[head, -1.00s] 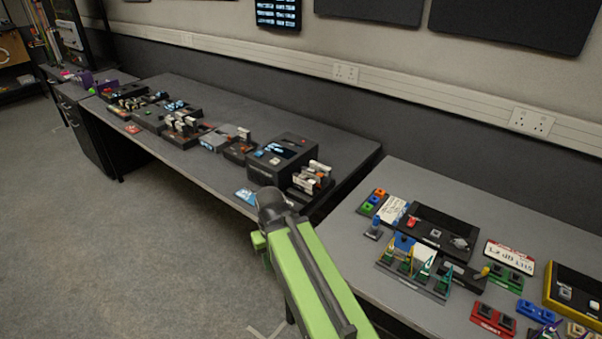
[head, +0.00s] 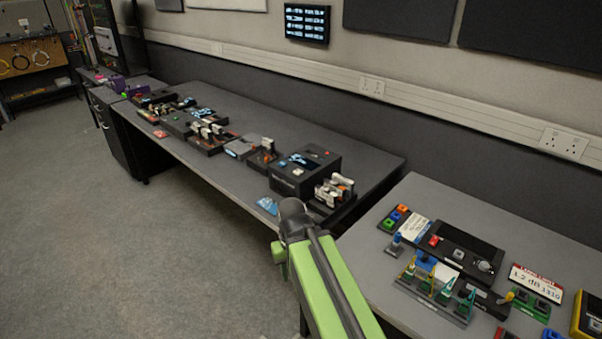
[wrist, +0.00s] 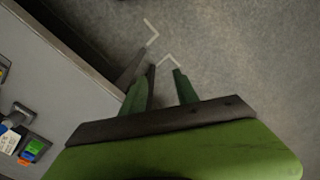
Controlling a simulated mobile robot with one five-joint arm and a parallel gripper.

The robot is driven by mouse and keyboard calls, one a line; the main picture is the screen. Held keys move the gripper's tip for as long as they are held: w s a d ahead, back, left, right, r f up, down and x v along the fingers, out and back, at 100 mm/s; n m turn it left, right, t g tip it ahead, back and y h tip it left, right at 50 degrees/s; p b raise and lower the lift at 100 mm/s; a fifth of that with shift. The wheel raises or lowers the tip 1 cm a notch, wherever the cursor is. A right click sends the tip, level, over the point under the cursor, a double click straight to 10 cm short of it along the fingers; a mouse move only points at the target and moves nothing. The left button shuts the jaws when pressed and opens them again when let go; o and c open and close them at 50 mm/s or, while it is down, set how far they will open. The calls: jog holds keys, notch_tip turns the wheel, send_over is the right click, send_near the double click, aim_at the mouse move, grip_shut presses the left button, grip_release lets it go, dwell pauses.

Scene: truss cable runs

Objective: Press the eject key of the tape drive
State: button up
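A large black box (head: 291,182) stands near the right end of the long bench, with a lit display, a pale key and a small red spot on its upper face. It may be the tape drive, but its lettering is too small to read. I cannot tell which key is the eject key.
The long bench (head: 235,185) carries several smaller dark devices left of the box and a blue card at its front edge. The right bench (head: 375,270) holds panels, coloured switches and a labelled sign (head: 537,281). Open floor (head: 150,260) lies in front at left.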

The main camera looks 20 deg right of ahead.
jog(key=shift+c, duration=0.5)
grip_shut()
dwell(1.4)
